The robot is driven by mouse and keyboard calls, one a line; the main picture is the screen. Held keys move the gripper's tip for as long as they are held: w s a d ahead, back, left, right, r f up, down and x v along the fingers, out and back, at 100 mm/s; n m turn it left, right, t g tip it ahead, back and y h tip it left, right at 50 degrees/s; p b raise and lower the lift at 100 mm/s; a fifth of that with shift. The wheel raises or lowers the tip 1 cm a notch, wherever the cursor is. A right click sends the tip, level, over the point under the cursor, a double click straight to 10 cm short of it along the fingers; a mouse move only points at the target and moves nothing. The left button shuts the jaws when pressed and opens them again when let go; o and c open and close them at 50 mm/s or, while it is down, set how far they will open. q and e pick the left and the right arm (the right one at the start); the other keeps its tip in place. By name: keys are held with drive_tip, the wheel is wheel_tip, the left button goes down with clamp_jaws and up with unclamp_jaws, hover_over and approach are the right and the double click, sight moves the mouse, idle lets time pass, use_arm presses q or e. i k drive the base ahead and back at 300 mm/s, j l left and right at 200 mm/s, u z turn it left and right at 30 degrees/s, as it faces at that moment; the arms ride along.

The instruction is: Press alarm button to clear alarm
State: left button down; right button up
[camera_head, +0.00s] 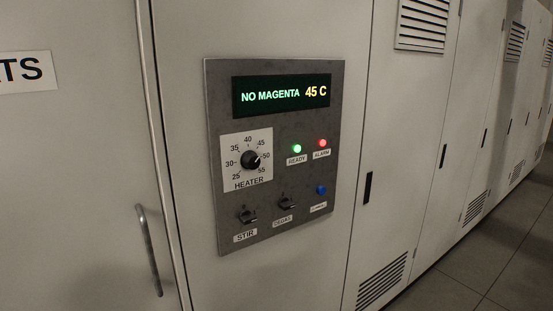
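A grey control panel (284,223) is set in a pale cabinet front in the middle of the head view. Its display (283,94) reads "NO MAGENTA 45 C". The red alarm light (323,142) is lit above an "ALARM" label (321,154). A green light (297,149) is lit above a "READY" label. A blue button (321,190) sits at the panel's lower right, above a small label too blurred to read. Neither of my grippers is in view.
A heater dial (250,160) and two toggle switches, one labelled "STIR" (245,236), are on the panel's left and lower parts. A vertical door handle (148,250) stands out at left. Vented cabinets (421,24) line the right, beside open floor (490,265).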

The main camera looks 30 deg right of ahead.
sight(320, 190)
drive_tip(key=z, duration=1.25)
